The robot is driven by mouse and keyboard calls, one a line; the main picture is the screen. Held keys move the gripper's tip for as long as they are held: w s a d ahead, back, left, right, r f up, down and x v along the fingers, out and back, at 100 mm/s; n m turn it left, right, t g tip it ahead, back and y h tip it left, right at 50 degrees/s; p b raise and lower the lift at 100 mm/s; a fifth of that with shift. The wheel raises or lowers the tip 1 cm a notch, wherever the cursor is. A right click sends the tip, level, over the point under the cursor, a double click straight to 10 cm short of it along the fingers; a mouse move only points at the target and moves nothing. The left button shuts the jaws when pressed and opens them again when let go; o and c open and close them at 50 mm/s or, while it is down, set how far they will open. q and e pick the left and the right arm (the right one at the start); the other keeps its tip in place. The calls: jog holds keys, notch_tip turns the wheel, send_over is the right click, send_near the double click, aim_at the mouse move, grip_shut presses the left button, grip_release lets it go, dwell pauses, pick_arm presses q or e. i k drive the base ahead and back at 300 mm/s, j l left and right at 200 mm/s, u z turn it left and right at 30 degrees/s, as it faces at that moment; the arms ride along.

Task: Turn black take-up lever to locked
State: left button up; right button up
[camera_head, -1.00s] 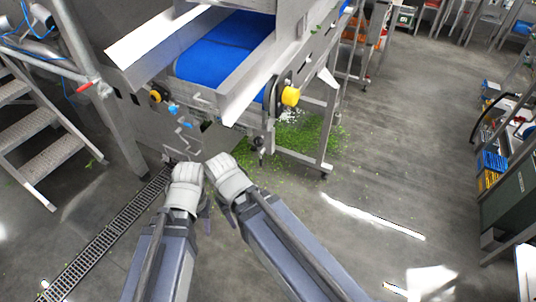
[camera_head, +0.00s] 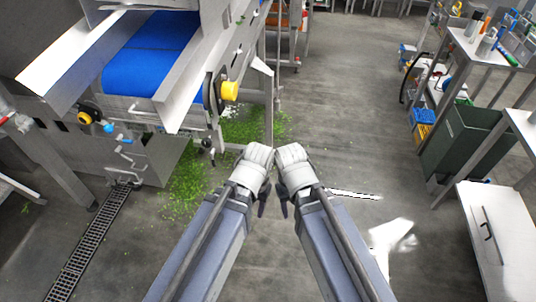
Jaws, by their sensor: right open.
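A small black-ended part (camera_head: 207,145) hangs below the near right corner of the conveyor, above the scattered greens; it may be the take-up lever, but it is too small to tell its setting. A yellow knob (camera_head: 229,90) sits on a dark plate on the conveyor's side. My left gripper (camera_head: 262,206) and right gripper (camera_head: 284,208) are side by side over the floor, right of the conveyor and apart from it. The right gripper is open with nothing seen in it. The left fingers are mostly hidden behind its wrist.
The blue conveyor belt (camera_head: 150,52) lies at upper left in a steel frame. Chopped greens (camera_head: 187,185) cover the floor beneath. A floor drain grate (camera_head: 92,245) runs at left. A green bin (camera_head: 462,140) and a pale panel (camera_head: 500,255) stand at right. The middle floor is open.

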aim_at(213, 150)
jog(key=j+z, duration=1.25)
jog(key=k+j+z, duration=0.15)
jog(key=j+z, duration=0.25)
jog(key=k+j+z, duration=0.1)
jog(key=j, duration=0.35)
jog(key=k+j+z, duration=0.1)
jog(key=k+j, duration=0.5)
jog(key=j, duration=0.3)
jog(key=k+j+z, duration=0.15)
jog(key=j, duration=0.25)
jog(key=k+j+z, duration=0.1)
jog(key=k+j, duration=0.4)
jog(key=j, duration=0.15)
jog(key=k+j, duration=0.25)
jog(key=j, duration=0.15)
